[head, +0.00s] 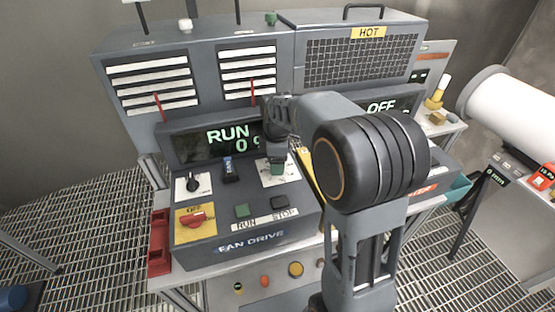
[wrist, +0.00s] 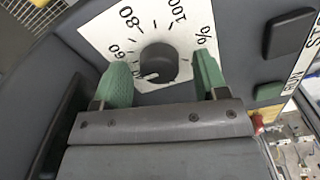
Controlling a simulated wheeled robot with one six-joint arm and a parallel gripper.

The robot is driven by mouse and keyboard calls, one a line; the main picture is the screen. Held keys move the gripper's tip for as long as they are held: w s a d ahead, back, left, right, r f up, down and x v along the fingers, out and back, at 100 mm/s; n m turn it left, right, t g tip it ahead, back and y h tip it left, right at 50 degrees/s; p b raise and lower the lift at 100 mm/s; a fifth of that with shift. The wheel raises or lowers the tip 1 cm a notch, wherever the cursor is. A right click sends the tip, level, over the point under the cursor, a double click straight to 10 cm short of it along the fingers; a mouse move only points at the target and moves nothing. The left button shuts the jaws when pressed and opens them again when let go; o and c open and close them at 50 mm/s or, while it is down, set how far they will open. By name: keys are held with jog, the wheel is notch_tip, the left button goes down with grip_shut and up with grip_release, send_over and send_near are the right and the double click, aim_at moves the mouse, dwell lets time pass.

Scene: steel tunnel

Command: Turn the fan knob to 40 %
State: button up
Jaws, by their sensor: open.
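The fan knob (wrist: 158,62) is a round black knob on a white dial plate (wrist: 96,38) marked 60, 80, 100 and %. Its white pointer mark faces the lower left in the wrist view; lower numbers are hidden or cut off. My gripper (wrist: 163,80) is open, with one green finger on each side of the knob and gaps between. Whether the fingers reach down around it, I cannot tell. In the head view my gripper (head: 277,166) is over the dial plate (head: 291,172) and hides the knob. The display (head: 215,141) reads RUN and 0, partly hidden by my arm.
The fan drive panel (head: 250,238) also has a black selector (head: 192,182), a blue-marked switch (head: 229,170), a red switch (head: 197,218) on yellow, a green RUN button (head: 242,210) and a dark STOP button (head: 279,202). A second display (head: 385,105) reads OFF.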

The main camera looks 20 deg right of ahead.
jog(key=shift+c, duration=0.2)
jog(key=c, duration=0.9)
jog(key=shift+m, duration=0.4)
jog(key=m, duration=0.4)
jog(key=shift+m, duration=0.4)
jog(key=m, duration=0.5)
jog(key=shift+w+d+b, duration=0.1)
jog(key=shift+b, duration=0.2)
jog(key=m, duration=0.5)
jog(key=shift+m, duration=0.4)
jog(key=m, duration=0.4)
jog(key=shift+d+m, duration=0.1)
jog(key=shift+m, duration=0.3)
